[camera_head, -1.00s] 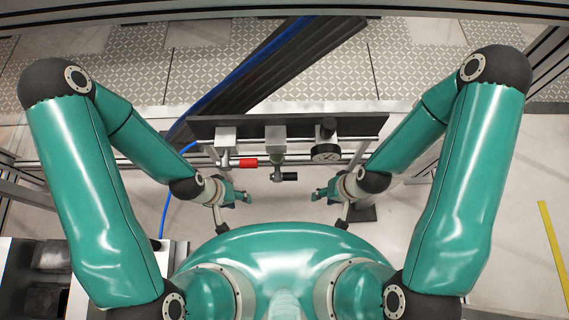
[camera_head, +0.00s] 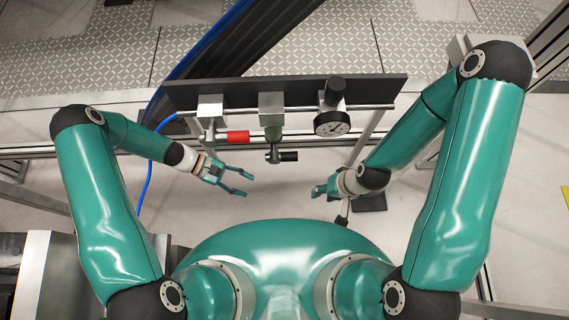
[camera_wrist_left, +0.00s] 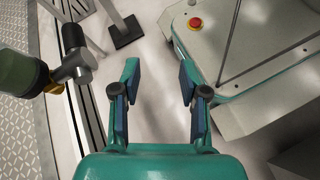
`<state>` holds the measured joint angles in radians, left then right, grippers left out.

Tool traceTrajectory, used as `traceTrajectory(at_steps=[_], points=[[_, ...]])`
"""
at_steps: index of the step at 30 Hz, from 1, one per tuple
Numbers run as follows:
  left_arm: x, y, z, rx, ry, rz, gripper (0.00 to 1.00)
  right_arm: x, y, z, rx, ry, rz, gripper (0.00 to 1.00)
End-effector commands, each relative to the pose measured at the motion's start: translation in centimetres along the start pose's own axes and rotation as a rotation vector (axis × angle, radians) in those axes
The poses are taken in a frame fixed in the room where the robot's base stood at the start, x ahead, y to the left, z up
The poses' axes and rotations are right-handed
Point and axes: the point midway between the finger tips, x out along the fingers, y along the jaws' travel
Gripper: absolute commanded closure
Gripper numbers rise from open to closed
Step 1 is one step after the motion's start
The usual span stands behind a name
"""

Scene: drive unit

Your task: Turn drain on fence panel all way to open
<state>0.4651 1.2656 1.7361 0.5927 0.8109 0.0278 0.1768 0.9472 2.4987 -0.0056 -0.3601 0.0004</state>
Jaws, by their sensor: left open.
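A dark panel (camera_head: 375,88) holds a valve with a red handle (camera_head: 237,137), a middle valve with a black handle (camera_head: 288,156) and a round gauge (camera_head: 331,123). Nothing readable marks which one is the drain. Both handles point right in the head view. My left gripper (camera_head: 244,183) is open and empty, below and left of the black handle, not touching it. In the left wrist view its fingers (camera_wrist_left: 158,75) are apart with floor between them. A metal valve part (camera_wrist_left: 77,66) with a green body shows at left there. My right gripper (camera_head: 318,191) is below the gauge; its opening is unclear.
A metal rail (camera_head: 370,107) runs along the panel, with a support post (camera_head: 367,135) at right. A blue hose (camera_head: 147,185) hangs at left. The left wrist view shows a grey-and-green base with a red button (camera_wrist_left: 195,22). Floor is clear between the grippers.

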Motion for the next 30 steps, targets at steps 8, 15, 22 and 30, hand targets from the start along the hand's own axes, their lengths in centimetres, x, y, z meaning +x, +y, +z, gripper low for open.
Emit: traceTrajectory(at_steps=[8, 15, 22, 30], points=[[-1.8, 4.7, -7.5, -0.103, -0.352, 0.378, 0.56, 7.7, 2.8, -0.1, 0.000, 0.000, 0.000, 0.60], [-3.2, 5.9, -7.7, -0.091, -0.437, 0.466, 0.56, 8.3, 3.0, -0.1, 0.000, 0.001, 0.000, 0.60], [-0.7, 7.3, -6.3, -0.092, -0.440, 0.463, 0.56, 8.1, 2.9, -0.1, 0.000, 0.001, 0.000, 0.60], [4.1, 9.9, -4.1, -0.091, -0.438, 0.460, 0.56, 8.0, 2.9, -0.1, 0.000, 0.001, 0.000, 0.60]])
